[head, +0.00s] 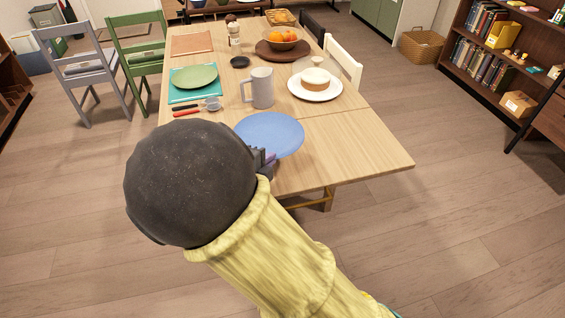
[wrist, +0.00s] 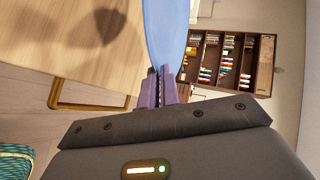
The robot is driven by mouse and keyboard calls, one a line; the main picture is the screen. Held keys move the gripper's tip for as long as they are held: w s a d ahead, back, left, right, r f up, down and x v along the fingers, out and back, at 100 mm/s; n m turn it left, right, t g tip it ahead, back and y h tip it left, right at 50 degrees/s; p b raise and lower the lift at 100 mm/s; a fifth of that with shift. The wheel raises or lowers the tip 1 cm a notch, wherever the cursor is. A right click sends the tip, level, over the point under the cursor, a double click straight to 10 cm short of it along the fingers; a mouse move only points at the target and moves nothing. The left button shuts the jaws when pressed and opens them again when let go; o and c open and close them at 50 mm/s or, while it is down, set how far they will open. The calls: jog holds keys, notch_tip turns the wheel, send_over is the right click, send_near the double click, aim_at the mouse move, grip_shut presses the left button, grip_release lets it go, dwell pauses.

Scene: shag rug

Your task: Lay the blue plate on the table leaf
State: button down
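The blue plate (head: 275,132) is in my gripper (head: 268,160), over the near end of the wooden table. In the wrist view the plate (wrist: 167,30) rises between the purple fingers (wrist: 161,88), which are shut on its rim. The table leaf (head: 350,148) is the bare near-right end of the table, beyond a seam in the wood. Shadows fall on the wood in the wrist view, and the plate looks raised above the surface. My dark wrist and yellow-sleeved arm hide the table's near-left corner.
A grey mug (head: 262,88) stands just behind the blue plate. A white plate with a cake (head: 315,84) sits behind the seam. A green plate (head: 194,77) and cutlery (head: 197,107) lie at the left. A white chair (head: 343,62) is at the right side.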

jog(key=shift+r, duration=0.1)
jog(key=shift+f+b, duration=1.15)
jog(key=shift+f, duration=2)
jog(key=shift+f, duration=0.1)
notch_tip(320, 180, down, 4)
jog(key=shift+a+r+b, duration=0.1)
jog(key=shift+r+b, duration=0.05)
jog(key=shift+b, duration=0.7)
jog(key=c, duration=1.9)
grip_release()
jog(key=shift+s, duration=0.15)
